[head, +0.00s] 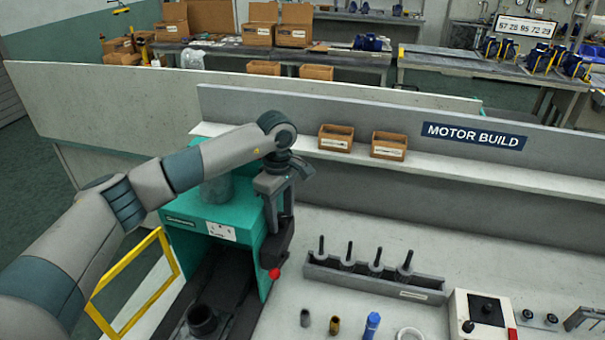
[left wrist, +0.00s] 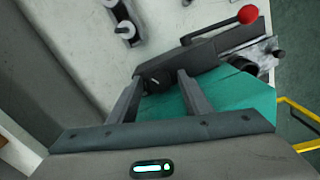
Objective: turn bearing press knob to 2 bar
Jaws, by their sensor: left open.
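The teal bearing press (head: 190,215) stands left of centre in the head view, with a white label on its front. In the left wrist view, the round black knob (left wrist: 154,83) with a pale pointer mark sits on a dark part of the press. My left gripper (head: 276,215) is open at the press's right side, its fingers downward. In the left wrist view, the two fingertips (left wrist: 161,76) lie on either side of the knob; I cannot tell whether they touch it. The scale is not readable. The knob is hidden in the head view. My right gripper is not in view.
A lever with a red ball (head: 274,273) sticks out near the gripper; it also shows in the left wrist view (left wrist: 248,14). A yellow frame (head: 130,285) stands at left. A grey rack (head: 375,280) and small parts lie on the right of the bench.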

